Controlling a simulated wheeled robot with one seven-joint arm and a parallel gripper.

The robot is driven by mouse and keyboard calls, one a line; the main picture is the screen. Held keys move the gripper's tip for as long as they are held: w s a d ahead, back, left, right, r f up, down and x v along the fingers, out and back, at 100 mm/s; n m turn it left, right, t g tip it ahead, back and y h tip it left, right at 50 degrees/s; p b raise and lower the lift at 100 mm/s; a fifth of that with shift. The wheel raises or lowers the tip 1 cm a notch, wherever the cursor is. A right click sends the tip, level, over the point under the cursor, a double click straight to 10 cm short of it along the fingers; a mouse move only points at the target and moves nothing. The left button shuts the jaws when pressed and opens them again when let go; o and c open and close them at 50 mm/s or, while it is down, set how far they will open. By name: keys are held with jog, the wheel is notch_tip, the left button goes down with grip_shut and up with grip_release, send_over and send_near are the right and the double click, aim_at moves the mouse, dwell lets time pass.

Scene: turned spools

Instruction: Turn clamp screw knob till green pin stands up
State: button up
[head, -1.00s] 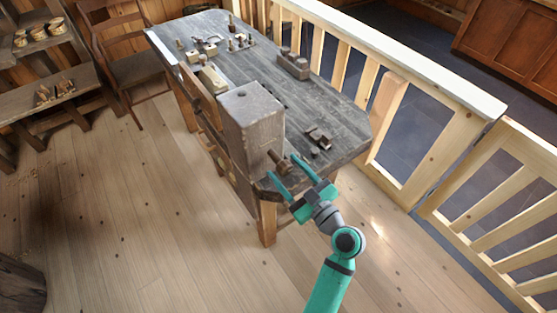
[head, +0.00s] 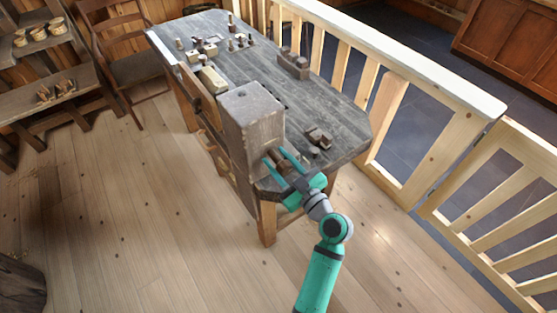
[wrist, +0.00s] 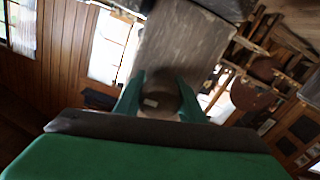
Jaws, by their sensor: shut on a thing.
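The clamp screw knob (head: 281,162) is brown and sticks out from the near face of a tall grey-brown wooden block (head: 250,118) at the bench's near left corner. My gripper (head: 275,155) has its teal fingers on either side of the knob and is shut on it, with the tips close to the block. In the wrist view the two fingers (wrist: 160,98) flank the knob, with the block filling the space beyond. The fingers hide part of the knob. I cannot make out a green pin in either view.
The grey workbench (head: 340,105) carries a small dark wooden piece (head: 318,137) right of the knob, a wooden plane (head: 294,66) and several small turned pieces farther back. A pale railing (head: 395,110) runs along the right. Open floor (head: 170,230) lies left and in front.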

jog(key=shift+m, duration=0.3)
jog(key=m, duration=1.2)
jog(key=shift+m, duration=0.4)
jog(key=m, duration=0.6)
jog(key=shift+d, duration=0.1)
jog(key=m, duration=0.6)
jog(key=shift+m, duration=0.3)
jog(key=shift+f, duration=0.1)
jog(key=o, duration=0.9)
jog(key=shift+c, duration=0.2)
jog(key=shift+o, duration=0.9)
